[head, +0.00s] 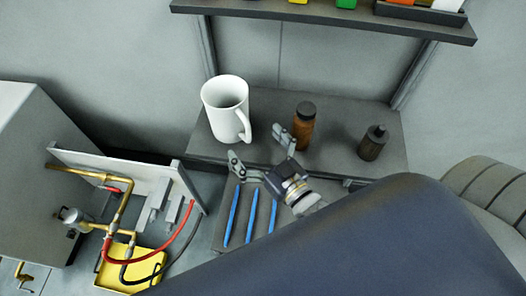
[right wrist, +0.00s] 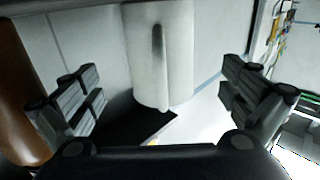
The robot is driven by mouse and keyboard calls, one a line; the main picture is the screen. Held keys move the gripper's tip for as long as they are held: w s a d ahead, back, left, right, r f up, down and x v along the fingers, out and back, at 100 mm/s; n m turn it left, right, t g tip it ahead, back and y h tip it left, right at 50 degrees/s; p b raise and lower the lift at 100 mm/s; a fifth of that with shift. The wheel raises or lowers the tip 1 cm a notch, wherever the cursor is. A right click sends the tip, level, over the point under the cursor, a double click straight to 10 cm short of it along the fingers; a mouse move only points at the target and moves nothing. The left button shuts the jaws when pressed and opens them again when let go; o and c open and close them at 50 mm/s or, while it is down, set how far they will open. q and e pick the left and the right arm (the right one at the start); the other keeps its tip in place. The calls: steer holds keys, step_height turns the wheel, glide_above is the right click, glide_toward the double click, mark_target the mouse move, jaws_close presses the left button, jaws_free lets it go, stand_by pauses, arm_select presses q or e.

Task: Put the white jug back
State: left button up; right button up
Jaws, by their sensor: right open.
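The white jug (head: 222,105) stands upright on the grey shelf (head: 340,112) in the head view, its handle facing right and toward the front. In the right wrist view the jug (right wrist: 160,60) stands ahead, between the open fingers, with its handle toward the camera. My right gripper (head: 258,152) is open and empty, just in front of and right of the jug's handle. In the right wrist view its two fingers (right wrist: 168,102) are spread wide and apart from the jug. My left gripper is not in view.
A brown bottle (head: 304,126) stands close right of my right gripper, and a dark bottle (head: 373,142) farther right. Blue pens (head: 253,215) lie below the shelf. A yellow tray (head: 130,267) and brass pipes (head: 120,205) are at lower left. An upper shelf (head: 330,18) hangs above.

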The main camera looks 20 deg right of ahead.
steer(key=shift+s+d, duration=0.15)
steer(key=shift+s, duration=0.75)
steer(key=shift+s+d, duration=0.15)
steer(key=shift+s, duration=0.75)
